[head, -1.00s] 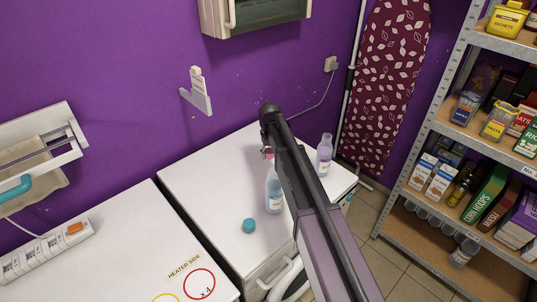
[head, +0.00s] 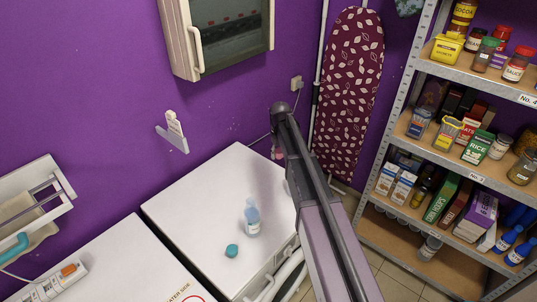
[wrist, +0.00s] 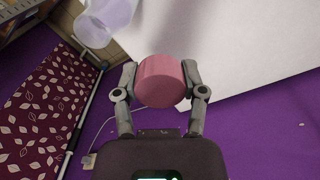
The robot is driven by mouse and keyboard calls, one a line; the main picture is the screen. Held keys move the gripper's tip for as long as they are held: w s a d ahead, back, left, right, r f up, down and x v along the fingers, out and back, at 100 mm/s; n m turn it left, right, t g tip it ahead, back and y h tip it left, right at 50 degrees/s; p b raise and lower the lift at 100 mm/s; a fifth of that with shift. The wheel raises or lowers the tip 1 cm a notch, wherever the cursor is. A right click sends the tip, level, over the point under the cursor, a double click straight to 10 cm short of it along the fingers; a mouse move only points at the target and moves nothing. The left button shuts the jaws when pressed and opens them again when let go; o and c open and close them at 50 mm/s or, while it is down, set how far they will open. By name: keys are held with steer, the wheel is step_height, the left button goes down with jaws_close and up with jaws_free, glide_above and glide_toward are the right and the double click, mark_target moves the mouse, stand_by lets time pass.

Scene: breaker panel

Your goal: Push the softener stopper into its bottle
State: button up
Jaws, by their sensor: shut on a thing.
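My gripper (wrist: 160,88) is shut on a pink round stopper (wrist: 162,82), held between its two fingertips in the wrist view. A small pink patch of the stopper (head: 277,152) shows beside my arm in the head view, where the gripper itself is mostly hidden. A pale translucent bottle (wrist: 104,20) shows at the top left of the wrist view, apart from the stopper. A bluish bottle (head: 252,218) with a white label stands upright on the white machine top in the head view. I cannot read which bottle is the softener.
A teal cap (head: 231,251) lies on the white machine top (head: 190,205) near the bluish bottle. A patterned ironing board (head: 348,95) leans at the purple wall. A stocked metal shelf (head: 400,205) stands at the right. A wall cabinet (head: 215,35) hangs above.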

steer(key=d+r+p, duration=0.6)
steer(key=d+r, duration=0.1)
steer(key=shift+s, duration=0.35)
steer(key=shift+f+b, duration=3.85)
steer(key=shift+f+b, duration=1.25)
steer(key=shift+b, duration=0.05)
steer(key=o, duration=1.2)
steer(key=shift+o, duration=0.2)
steer(key=shift+r, duration=0.1)
step_height(320, 180, up, 8)
steer(key=p, duration=0.8)
